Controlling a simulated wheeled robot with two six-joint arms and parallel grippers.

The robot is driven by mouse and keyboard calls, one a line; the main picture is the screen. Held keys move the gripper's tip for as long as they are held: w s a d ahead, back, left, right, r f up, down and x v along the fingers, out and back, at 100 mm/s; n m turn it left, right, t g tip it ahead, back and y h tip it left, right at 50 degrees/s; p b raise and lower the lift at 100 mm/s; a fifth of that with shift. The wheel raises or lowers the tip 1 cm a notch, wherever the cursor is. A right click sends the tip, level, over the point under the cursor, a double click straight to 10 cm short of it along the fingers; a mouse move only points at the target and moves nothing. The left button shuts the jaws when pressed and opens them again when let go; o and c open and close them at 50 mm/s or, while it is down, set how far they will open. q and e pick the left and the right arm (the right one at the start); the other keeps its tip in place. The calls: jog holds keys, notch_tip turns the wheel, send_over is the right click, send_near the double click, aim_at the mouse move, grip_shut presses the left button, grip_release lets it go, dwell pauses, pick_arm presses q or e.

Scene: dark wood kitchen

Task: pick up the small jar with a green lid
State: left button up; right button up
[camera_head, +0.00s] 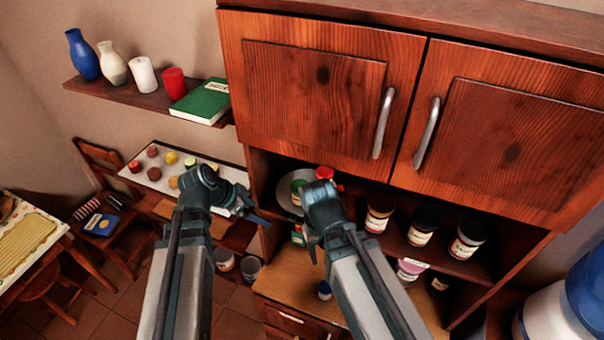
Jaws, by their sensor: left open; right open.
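A small round green top (297,186), which looks like a jar's green lid, shows in the cabinet's open shelf, in front of a pale round plate (284,192). My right wrist is just right of it and hides part of that area. A second small item with a green top (298,236) stands lower, on the counter, beside my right gripper; I cannot tell if it is a jar or a box. My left gripper (251,211) is open and empty, left of the cabinet opening. My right gripper (313,249) is open, its fingers partly hidden by its own wrist.
Several dark-lidded jars (421,228) line the shelf to the right, with a pink jar (409,270) below. A small blue-lidded jar (324,290) stands on the wooden counter (285,275). Cabinet doors (310,95) hang above. A white tray (215,175) with small foods is at left.

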pick_arm(q)
jog(key=w+d, duration=0.2)
jog(key=d, duration=0.1)
jog(key=w+d, duration=0.4)
jog(key=d, duration=0.1)
jog(key=shift+w+d+r, duration=0.1)
jog(key=shift+d+r, duration=0.1)
jog(key=shift+d, duration=0.15)
jog(key=shift+d, duration=0.1)
jog(key=shift+w+d, duration=0.25)
jog(key=b+x, duration=0.4)
jog(key=x, duration=0.1)
jog(key=shift+w+d+f, duration=0.1)
jog(key=shift+w+d, duration=0.15)
jog(key=shift+d, duration=0.05)
grip_shut()
